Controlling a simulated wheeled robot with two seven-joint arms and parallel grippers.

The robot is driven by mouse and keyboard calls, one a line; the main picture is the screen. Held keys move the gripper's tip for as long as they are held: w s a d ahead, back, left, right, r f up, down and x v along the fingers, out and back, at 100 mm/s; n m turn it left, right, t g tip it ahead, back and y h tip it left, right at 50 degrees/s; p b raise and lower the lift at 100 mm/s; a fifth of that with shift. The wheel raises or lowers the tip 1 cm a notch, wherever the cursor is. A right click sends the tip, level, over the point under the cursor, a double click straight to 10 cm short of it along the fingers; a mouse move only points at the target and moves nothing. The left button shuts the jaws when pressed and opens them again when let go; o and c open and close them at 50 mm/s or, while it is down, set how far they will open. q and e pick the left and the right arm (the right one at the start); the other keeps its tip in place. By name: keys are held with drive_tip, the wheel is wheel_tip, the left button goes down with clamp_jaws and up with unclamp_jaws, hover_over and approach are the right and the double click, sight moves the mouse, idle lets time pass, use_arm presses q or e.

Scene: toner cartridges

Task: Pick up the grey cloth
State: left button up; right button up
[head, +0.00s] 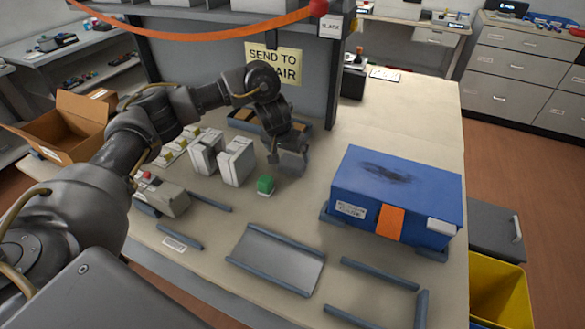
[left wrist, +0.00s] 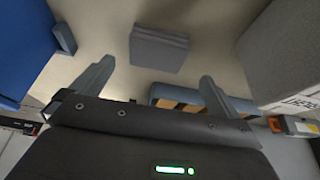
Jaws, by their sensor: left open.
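The grey cloth (left wrist: 158,48) lies folded in a small flat stack on the bench top in the left wrist view. In the head view it appears as a grey patch (head: 291,168) just below my left gripper (head: 288,152), partly covered by the fingers. My left gripper also shows in the left wrist view (left wrist: 151,80), with its two fingers wide apart and nothing between them. The cloth lies beyond the fingertips, roughly centred between them, and appears apart from them. My right gripper is not in view.
A big blue box (head: 395,198) stands to the right. A blue tray (head: 240,122) and grey panel (head: 215,55) are behind. An empty grey tray (head: 277,262) lies in front.

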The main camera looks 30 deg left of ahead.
sight(291, 162)
use_arm(q)
drive_tip(key=shift+w+f, duration=0.2)
drive_tip(key=shift+f, duration=0.25)
drive_tip(key=shift+d, duration=0.1)
drive_tip(key=x, duration=0.1)
drive_tip(key=b+x, duration=0.1)
drive_tip(key=x, duration=0.1)
drive_tip(key=b+x, duration=0.1)
drive_tip(key=shift+s+d+f, duration=0.1)
drive_tip(key=shift+s+f, duration=0.15)
drive_tip(key=shift+f, duration=0.15)
drive_tip(key=shift+w+f, duration=0.15)
drive_tip(key=shift+f, duration=0.05)
drive_tip(key=c, duration=0.9)
drive_tip(key=shift+c, duration=0.5)
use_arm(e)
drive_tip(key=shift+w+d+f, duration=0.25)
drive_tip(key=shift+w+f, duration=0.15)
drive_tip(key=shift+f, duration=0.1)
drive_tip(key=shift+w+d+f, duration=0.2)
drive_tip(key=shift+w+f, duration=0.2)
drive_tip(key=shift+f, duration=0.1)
